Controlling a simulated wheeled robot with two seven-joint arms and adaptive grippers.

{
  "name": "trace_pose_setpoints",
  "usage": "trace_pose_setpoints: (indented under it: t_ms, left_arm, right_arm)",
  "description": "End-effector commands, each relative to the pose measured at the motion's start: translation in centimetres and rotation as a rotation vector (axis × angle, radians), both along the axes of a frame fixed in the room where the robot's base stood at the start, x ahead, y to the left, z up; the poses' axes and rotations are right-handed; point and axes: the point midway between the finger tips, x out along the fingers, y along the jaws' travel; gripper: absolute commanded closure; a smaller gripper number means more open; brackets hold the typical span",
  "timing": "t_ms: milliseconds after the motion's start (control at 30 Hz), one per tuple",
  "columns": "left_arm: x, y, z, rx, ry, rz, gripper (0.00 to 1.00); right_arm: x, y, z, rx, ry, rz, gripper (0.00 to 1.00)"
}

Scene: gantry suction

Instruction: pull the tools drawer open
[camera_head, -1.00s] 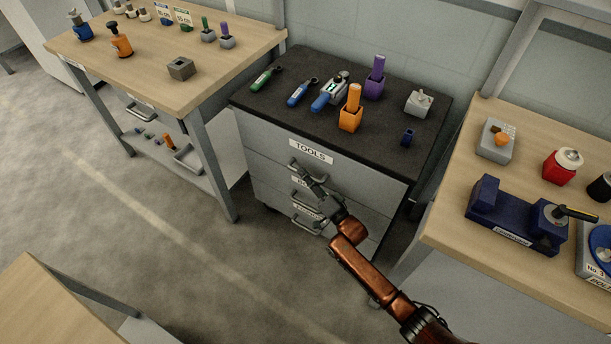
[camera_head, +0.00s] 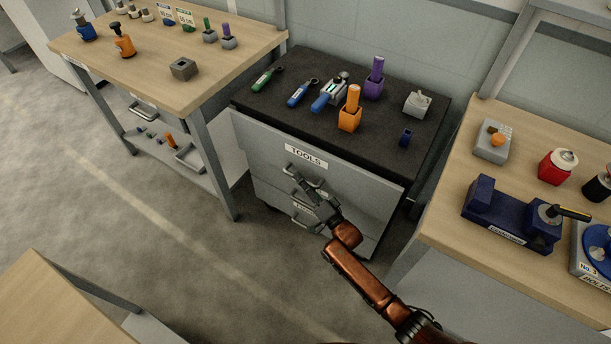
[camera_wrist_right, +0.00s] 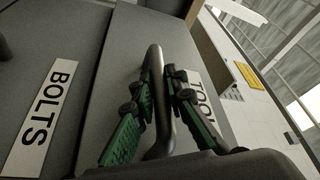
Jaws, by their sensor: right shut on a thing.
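The tools drawer (camera_head: 350,190) is the top drawer of the grey cabinet and carries a TOOLS label (camera_head: 306,156). Its front stands out from the cabinet, partly covering the drawers below. My right gripper (camera_head: 300,180) is at its bar handle (camera_head: 290,168). In the right wrist view, the green-padded fingers (camera_wrist_right: 160,95) sit on either side of the handle (camera_wrist_right: 154,56) and are shut on it. The TOOLS label there is partly hidden behind a finger. My left gripper is not in view.
The dark cabinet top (camera_head: 265,107) holds several tools, an orange holder (camera_head: 349,118) and a purple holder (camera_head: 374,85). Wooden benches stand left (camera_head: 215,60) and right (camera_head: 450,225). The BOLTS label (camera_wrist_right: 42,118) is below the drawer. The floor in front is open.

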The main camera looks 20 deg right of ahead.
Motion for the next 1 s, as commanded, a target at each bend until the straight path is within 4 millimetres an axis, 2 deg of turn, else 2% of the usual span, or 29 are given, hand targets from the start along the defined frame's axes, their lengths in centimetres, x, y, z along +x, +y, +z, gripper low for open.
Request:
trace_pose_setpoints:
  t_ms: [200,433,733,1000]
  left_arm:
    - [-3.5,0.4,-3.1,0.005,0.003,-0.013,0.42]
    - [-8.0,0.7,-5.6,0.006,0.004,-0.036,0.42]
    - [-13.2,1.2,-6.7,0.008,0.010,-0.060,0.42]
    - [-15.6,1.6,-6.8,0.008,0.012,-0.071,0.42]
  right_arm:
    - [-3.0,3.7,0.4,0.003,0.003,0.001,1.00]
    - [-6.4,8.1,0.4,0.004,0.004,0.001,1.00]
    - [-10.7,13.6,0.2,0.002,0.003,0.000,1.00]
    - [-13.0,16.6,0.0,-0.001,0.002,0.000,1.00]
